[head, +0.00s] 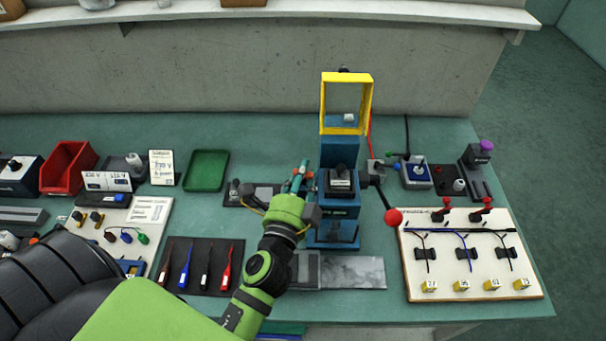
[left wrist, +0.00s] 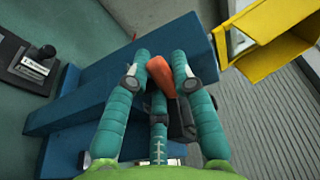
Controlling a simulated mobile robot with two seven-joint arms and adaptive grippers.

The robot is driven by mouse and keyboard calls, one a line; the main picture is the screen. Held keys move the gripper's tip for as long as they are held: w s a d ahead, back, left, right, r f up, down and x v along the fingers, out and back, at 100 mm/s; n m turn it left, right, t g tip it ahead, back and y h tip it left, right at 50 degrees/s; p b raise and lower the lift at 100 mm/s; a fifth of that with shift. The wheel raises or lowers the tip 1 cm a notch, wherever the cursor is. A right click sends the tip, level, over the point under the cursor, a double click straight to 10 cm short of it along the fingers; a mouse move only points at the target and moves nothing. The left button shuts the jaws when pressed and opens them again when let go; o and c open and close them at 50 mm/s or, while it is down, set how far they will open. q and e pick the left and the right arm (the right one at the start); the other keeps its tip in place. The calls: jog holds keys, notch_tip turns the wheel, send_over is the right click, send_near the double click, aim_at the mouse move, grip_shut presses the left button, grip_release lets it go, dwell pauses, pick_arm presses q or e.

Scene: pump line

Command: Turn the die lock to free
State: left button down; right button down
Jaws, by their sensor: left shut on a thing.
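The blue press (head: 338,230) stands near the middle of the bench, with a yellow guard frame (head: 325,105) above it. My left gripper (head: 302,178) is at the left side of the press column. In the left wrist view, the teal fingers of the left gripper (left wrist: 160,62) are closed around an orange handle, which looks like the die lock (left wrist: 160,76). A dark part lies beside the handle, near the right finger. The handle is hidden behind the fingers in the head view, and I cannot read its marked position. My right gripper is in neither view.
The press lever's red knob (head: 393,217) sticks out to the right. A white board with wires (head: 470,285) is at the right. A green tray (head: 206,170), a red bin (head: 66,166) and a dark tool mat (head: 200,265) are at the left.

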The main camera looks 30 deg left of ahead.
pick_arm(q)
jog(key=c, duration=1)
grip_release()
jog(key=shift+c, duration=0.2)
